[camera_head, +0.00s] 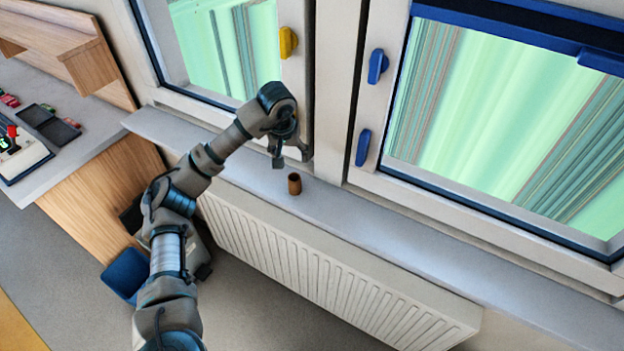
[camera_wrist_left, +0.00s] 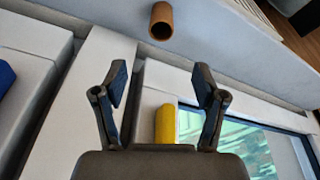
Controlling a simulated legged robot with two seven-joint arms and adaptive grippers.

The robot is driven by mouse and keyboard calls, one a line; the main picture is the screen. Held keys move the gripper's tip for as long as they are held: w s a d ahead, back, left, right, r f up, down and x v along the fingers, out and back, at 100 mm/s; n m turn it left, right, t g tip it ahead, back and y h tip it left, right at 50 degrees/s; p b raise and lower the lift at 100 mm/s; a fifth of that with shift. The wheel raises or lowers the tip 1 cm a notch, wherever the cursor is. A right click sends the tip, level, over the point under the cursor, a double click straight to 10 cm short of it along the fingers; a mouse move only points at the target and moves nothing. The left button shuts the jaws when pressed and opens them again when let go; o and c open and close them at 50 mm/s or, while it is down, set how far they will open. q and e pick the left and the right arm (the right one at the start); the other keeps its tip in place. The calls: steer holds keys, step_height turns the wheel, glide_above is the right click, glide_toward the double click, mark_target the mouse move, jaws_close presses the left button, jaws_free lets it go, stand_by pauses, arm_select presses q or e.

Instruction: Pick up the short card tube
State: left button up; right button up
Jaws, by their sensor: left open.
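The short card tube (camera_head: 294,184) is a small brown cylinder standing upright on the grey window sill (camera_head: 400,217). In the left wrist view the tube (camera_wrist_left: 161,21) shows at the top, beyond the fingertips, with its open end visible. My left gripper (camera_head: 291,158) is open and empty, just above and behind the tube, close to the window frame. Its two fingers (camera_wrist_left: 160,85) are spread apart in the left wrist view, and nothing is between them at the tips. My right gripper is not in view.
A white radiator (camera_head: 330,275) hangs below the sill. Window frames with blue handles (camera_head: 377,66) and a yellow handle (camera_head: 288,42) rise behind it. A desk (camera_head: 80,150) with dark trays stands at the left. The sill right of the tube is clear.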

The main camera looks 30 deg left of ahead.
mark_target(295, 183)
arm_select(q)
steer(key=x, duration=0.8)
steer(key=a+p+x, duration=0.1)
steer(key=x, duration=0.2)
steer(key=shift+w+f, duration=0.25)
steer(key=shift+f, duration=0.1)
steer(key=f, duration=0.2)
steer(key=d+f+p, duration=0.1)
steer(key=f, duration=0.1)
steer(key=shift+w, duration=0.15)
steer(key=shift+w+f, duration=0.15)
steer(key=shift+f, duration=0.25)
steer(key=shift+a, duration=0.2)
steer(key=shift+c, duration=0.5)
steer(key=shift+a+f, duration=0.1)
steer(key=shift+a, duration=0.2)
steer(key=c, duration=0.8)
steer(key=shift+c, duration=0.7)
steer(key=shift+d, duration=0.25)
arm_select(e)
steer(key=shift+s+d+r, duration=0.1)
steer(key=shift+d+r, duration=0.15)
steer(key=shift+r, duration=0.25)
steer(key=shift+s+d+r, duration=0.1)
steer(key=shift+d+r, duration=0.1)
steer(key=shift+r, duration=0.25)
